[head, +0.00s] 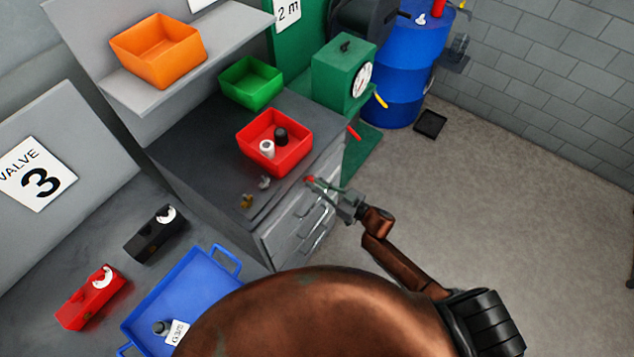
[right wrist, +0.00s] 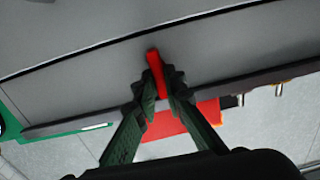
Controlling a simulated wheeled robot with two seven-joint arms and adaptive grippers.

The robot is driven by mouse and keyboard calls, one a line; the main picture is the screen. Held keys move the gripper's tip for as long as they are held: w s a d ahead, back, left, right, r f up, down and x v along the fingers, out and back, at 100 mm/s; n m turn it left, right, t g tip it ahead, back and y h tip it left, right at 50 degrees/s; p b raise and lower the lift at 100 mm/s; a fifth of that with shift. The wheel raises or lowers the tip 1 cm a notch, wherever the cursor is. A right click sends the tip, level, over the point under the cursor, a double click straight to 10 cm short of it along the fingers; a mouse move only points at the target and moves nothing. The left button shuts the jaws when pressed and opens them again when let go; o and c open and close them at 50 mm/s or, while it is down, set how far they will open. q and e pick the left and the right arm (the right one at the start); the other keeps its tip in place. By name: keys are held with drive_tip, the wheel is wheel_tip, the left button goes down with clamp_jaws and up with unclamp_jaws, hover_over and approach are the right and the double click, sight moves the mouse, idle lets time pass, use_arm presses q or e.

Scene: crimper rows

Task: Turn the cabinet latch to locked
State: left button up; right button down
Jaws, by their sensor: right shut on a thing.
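The cabinet (head: 268,237) is grey with a dark top and drawer handles on its front. Its latch is a small red lever; a bit of red (head: 309,179) shows at the cabinet's top front edge in the head view. In the right wrist view the red latch (right wrist: 154,62) stands out between the fingertips, slightly tilted against the grey face. My right gripper (head: 320,184) is shut on the latch, and its fingers (right wrist: 160,85) cover the latch's lower part. No lock marking is readable. My left gripper is not in view.
A red bin (head: 293,152) with a white and a black part stands on the cabinet top, near small brass and grey fittings (head: 247,201). A green machine (head: 338,75) and blue barrel (head: 388,95) stand behind. A blue tray (head: 205,283) lies left. The floor at right is clear.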

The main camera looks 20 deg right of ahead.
drive_tip(key=n+b, duration=0.2)
drive_tip(key=n, duration=0.3)
drive_tip(key=n+b, duration=0.2)
drive_tip(key=n, duration=0.4)
drive_tip(key=n+b, duration=0.2)
drive_tip(key=n, duration=0.4)
drive_tip(key=shift+a+f, duration=0.1)
drive_tip(key=shift+a, duration=0.15)
drive_tip(key=shift+n, duration=0.5)
drive_tip(key=c, duration=2.1)
unclamp_jaws()
drive_tip(key=shift+f, duration=0.1)
drive_tip(key=shift+o, duration=0.6)
drive_tip(key=shift+s, duration=0.1)
drive_tip(key=shift+f, duration=0.1)
